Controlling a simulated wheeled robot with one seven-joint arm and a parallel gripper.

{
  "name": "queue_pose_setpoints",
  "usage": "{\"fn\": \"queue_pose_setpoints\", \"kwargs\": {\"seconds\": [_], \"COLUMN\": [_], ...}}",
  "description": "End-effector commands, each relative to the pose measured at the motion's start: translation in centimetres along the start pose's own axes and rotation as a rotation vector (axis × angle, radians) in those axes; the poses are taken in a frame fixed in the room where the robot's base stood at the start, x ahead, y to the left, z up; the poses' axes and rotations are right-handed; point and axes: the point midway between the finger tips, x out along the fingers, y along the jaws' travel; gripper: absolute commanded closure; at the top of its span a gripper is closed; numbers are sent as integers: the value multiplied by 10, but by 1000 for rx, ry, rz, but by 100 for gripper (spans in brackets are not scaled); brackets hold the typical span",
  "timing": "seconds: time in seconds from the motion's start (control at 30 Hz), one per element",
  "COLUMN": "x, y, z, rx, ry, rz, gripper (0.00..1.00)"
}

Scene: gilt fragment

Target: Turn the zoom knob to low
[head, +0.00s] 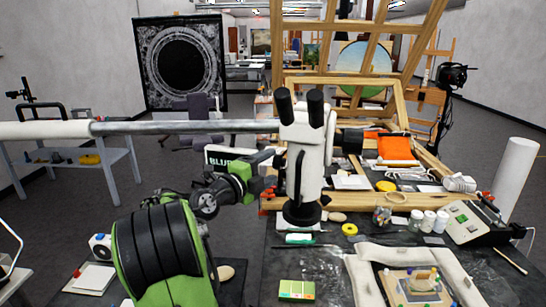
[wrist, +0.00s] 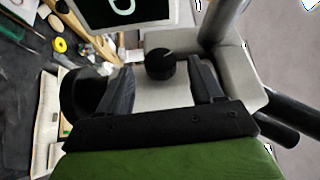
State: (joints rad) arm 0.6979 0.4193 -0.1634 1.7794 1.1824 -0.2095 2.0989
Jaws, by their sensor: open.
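A white microscope (head: 309,155) with two black eyepieces stands on a round black base in the head view. In the wrist view its pale body (wrist: 165,98) fills the middle. The zoom knob (wrist: 160,66) is a round black knob on that body, with a faint light mark near its top. My gripper (wrist: 163,78) is open, its two dark fingers on either side of the knob, with visible gaps to it. In the head view my gripper (head: 268,176) is at the left side of the microscope, and the knob cannot be made out there.
A long grey metal boom (head: 190,127) runs left from the microscope. A dark screen (wrist: 100,12) with a pale ring is near the knob. Jars (head: 415,220), a yellow tape roll (head: 349,229), a green box (head: 297,290) and a padded fragment support (head: 365,280) occupy the table.

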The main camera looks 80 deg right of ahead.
Motion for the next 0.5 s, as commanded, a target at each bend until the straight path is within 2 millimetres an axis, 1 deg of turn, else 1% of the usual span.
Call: {"fn": "queue_pose_setpoints", "kwargs": {"seconds": [0.03, 0.1, 0.17, 0.43, 0.47, 0.5], "x": [9, 18, 23, 26, 25, 25], "y": [-4, -3, -2, 0, 0, 0], "z": [-1, -1, 0, 0, 0, 0], "rx": [-1, -1, -1, 0, 0, 0], "ry": [4, 3, 2, 0, 0, 0], "rz": [0, -1, 0, -1, 0, 0], "gripper": [34, 34, 34, 34, 37, 43]}}
